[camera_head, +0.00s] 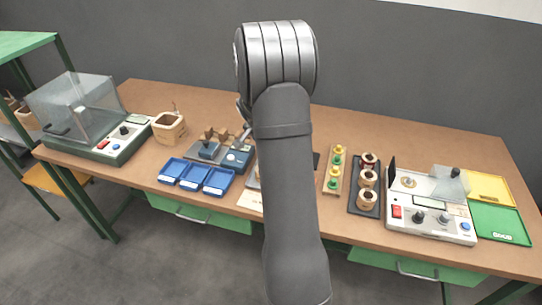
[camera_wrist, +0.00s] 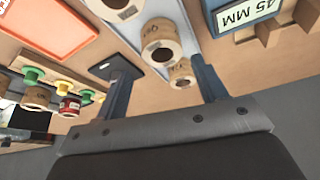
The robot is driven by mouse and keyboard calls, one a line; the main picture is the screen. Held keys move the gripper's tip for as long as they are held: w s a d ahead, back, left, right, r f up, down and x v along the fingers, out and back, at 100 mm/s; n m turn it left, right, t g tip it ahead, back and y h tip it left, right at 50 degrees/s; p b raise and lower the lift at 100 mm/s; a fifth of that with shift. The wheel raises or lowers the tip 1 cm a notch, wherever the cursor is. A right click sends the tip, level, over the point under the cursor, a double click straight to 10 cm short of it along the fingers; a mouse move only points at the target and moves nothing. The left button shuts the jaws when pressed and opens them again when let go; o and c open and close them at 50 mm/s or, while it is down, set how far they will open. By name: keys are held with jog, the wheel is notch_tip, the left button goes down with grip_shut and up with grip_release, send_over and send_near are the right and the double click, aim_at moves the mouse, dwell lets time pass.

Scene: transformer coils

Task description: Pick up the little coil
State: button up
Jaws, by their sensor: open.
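In the wrist view, my gripper (camera_wrist: 156,62) is open, with its two dark fingers well apart. A small tan coil (camera_wrist: 182,74) shows between the fingers, near the right one. A larger-looking tan coil (camera_wrist: 159,45) with a hollow middle lies just beyond it, and another coil (camera_wrist: 118,8) is cut off at the top edge. I cannot tell for sure which is the little coil. Nothing is held between the fingers. In the head view, my arm hides most of the gripper and the middle of the bench.
In the wrist view, a red coil (camera_wrist: 69,106) sits by green and yellow pegs, an orange tray (camera_wrist: 50,22) lies upper left, and a "45 MM" sign (camera_wrist: 250,12) is upper right. In the head view, blue trays (camera_head: 189,179) and a coil rack (camera_head: 356,208) stand on the bench (camera_head: 310,120).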

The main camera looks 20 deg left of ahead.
jog(key=shift+x, duration=3.95)
jog(key=shift+a, duration=0.1)
jog(key=c, duration=0.8)
jog(key=shift+r, duration=0.1)
